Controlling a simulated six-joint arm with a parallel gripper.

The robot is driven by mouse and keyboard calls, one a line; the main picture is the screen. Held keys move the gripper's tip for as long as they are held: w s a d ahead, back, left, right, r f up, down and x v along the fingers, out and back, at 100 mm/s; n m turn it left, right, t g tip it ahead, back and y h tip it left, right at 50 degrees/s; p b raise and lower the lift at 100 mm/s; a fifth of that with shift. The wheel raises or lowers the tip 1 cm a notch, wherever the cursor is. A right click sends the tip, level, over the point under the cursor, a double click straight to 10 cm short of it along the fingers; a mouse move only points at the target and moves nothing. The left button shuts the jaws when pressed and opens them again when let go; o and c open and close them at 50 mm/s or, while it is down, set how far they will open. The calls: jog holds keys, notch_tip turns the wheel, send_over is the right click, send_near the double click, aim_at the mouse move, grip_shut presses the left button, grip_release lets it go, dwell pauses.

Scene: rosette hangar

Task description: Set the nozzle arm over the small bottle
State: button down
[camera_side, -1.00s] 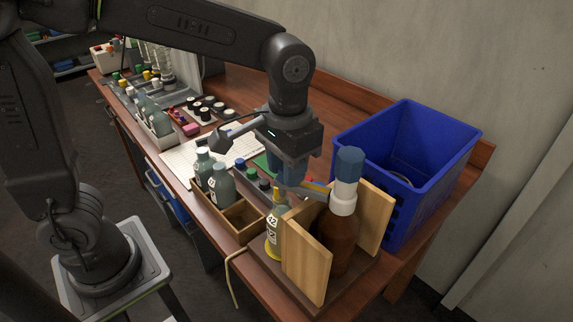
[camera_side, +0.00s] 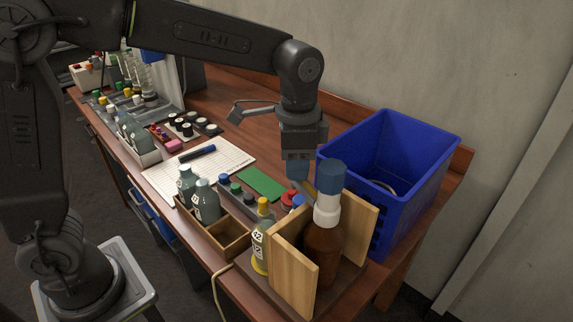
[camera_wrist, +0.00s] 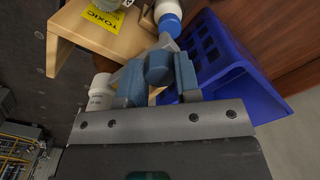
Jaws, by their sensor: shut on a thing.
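The small bottle (camera_side: 259,246) has a yellow cap and stands upright in front of the wooden panels in the side view. A larger brown bottle (camera_side: 322,256) stands between the panels, with a white collar and blue top (camera_side: 331,178). The blue top also shows in the wrist view (camera_wrist: 169,22). My gripper (camera_side: 298,178) is behind and to the left of that top, above and apart from the small bottle. It is shut on the grey nozzle arm (camera_wrist: 168,43), which is mostly hidden by the fingers.
A blue crate (camera_side: 432,140) stands close behind right. Wooden panels (camera_side: 293,277) flank the brown bottle. A divided wooden box (camera_side: 234,243) with grey bottles (camera_side: 206,201) is to the left. A white cylinder (camera_wrist: 102,91) is close left of the fingers in the wrist view.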

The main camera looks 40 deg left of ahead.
jog(key=shift+w+d+m, duration=0.25)
jog(key=shift+w+m, duration=0.45)
jog(key=shift+m, duration=0.2)
jog(key=c, duration=0.8)
grip_release()
notch_tip(320, 180, up, 14)
jog(key=shift+s+d+f, duration=0.1)
